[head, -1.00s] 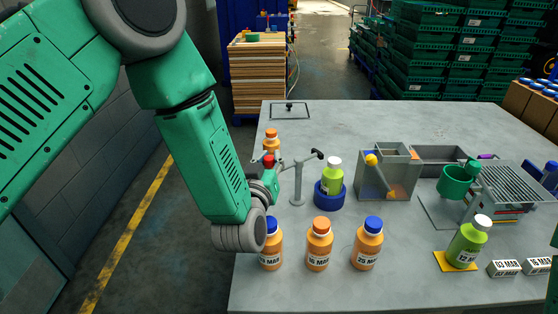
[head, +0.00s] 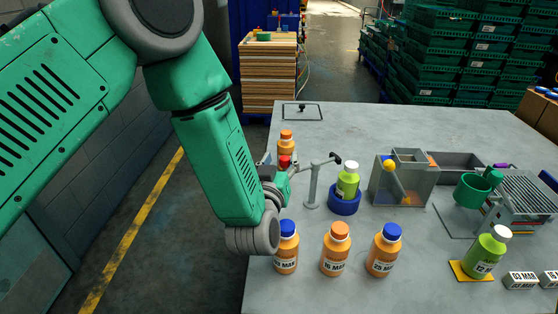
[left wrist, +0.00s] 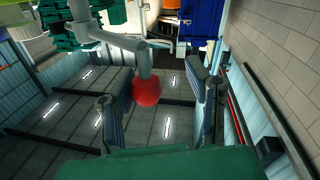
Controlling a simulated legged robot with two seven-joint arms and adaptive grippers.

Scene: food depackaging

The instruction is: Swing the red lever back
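The lever's red knob (head: 284,161) sits on a grey arm that reaches left from an upright grey post (head: 312,188). The arm's other end has a black tip, near a green bottle (head: 348,180) in a blue ring holder (head: 345,206). My left gripper (head: 282,183) is at the red knob, partly hidden by my wrist. My right gripper is out of view.
Orange bottles (head: 336,248) stand in a row along the near table edge, one close to my wrist. Another orange bottle (head: 286,143) stands behind the knob. A grey box with a yellow ball (head: 390,166) stands right of the blue holder. The table's far middle is clear.

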